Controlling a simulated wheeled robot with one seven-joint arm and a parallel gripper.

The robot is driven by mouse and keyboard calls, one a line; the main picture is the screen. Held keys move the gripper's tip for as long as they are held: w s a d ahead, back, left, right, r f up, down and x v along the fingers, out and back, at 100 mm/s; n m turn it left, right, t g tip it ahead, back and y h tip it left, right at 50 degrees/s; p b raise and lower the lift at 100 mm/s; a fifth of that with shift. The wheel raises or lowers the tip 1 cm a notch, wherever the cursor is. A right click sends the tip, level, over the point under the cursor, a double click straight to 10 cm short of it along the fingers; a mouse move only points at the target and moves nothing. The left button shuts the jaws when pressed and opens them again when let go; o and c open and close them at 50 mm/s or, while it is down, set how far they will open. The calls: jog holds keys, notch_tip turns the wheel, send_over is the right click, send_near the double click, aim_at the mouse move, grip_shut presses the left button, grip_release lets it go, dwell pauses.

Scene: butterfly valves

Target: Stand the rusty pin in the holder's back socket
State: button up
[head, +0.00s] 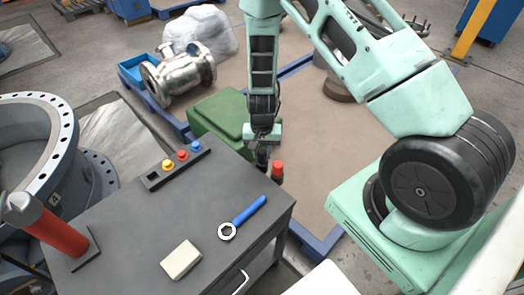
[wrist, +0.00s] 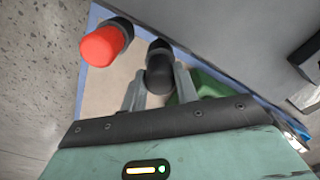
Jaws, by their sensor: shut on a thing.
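My gripper (head: 262,158) is over the far right edge of the grey bench, pointing down. In the wrist view its fingers (wrist: 161,88) are shut on a dark, round-ended cylinder (wrist: 159,72), probably the rusty pin; no rust colour shows, and its lower end is hard to make out. The dark holder (head: 152,183) lies on the bench to the left of my gripper. It carries a red pin (head: 168,165), a yellow pin (head: 182,155) and a blue pin (head: 196,147) in a row. Its near left end looks empty.
A red-capped post (head: 277,170) stands close to the right of my gripper; it also shows in the wrist view (wrist: 104,45). A blue-handled ring wrench (head: 248,210), a pale block (head: 181,259) and a red cylinder (head: 60,235) are on the bench. Its middle is clear.

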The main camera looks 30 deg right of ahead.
dwell(0.3)
jog(key=o, duration=1.5)
jog(key=shift+o, duration=0.2)
jog(key=shift+r+p, duration=2.9)
jog(key=shift+r, duration=0.6)
jog(key=shift+f, duration=0.1)
